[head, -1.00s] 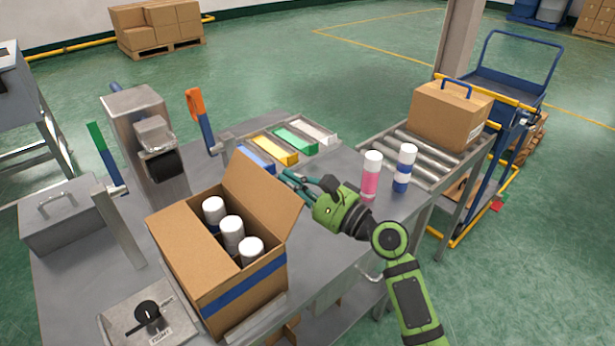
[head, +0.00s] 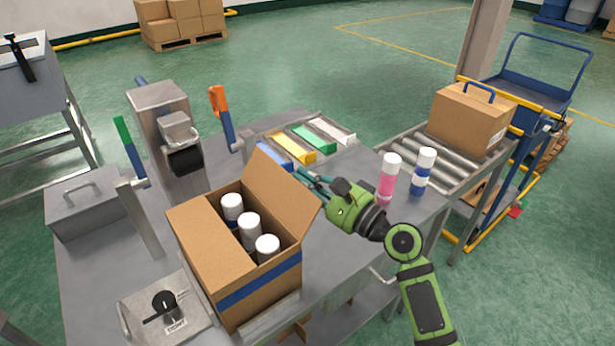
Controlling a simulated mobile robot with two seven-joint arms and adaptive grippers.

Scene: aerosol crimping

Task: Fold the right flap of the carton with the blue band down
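The carton with the blue band (head: 262,286) stands on the metal table with white-capped cans (head: 249,227) inside. Its right flap (head: 283,187) stands up, leaning outward to the right. A brown panel (head: 202,230) lies over the left part of the opening, and the right part is open. My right gripper (head: 312,182) is just outside the right flap, near its upper edge. Its teal fingers point left and are partly hidden by the flap, so I cannot tell their opening or whether they touch it. My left gripper is not in view.
A pink can (head: 387,182) and a blue-banded can (head: 422,175) stand right of my gripper. Coloured bins (head: 318,137) lie behind it. A lever press (head: 165,130) stands behind the carton, a dial box (head: 165,310) in front-left. A roller conveyor (head: 408,153) holds a closed carton (head: 468,118).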

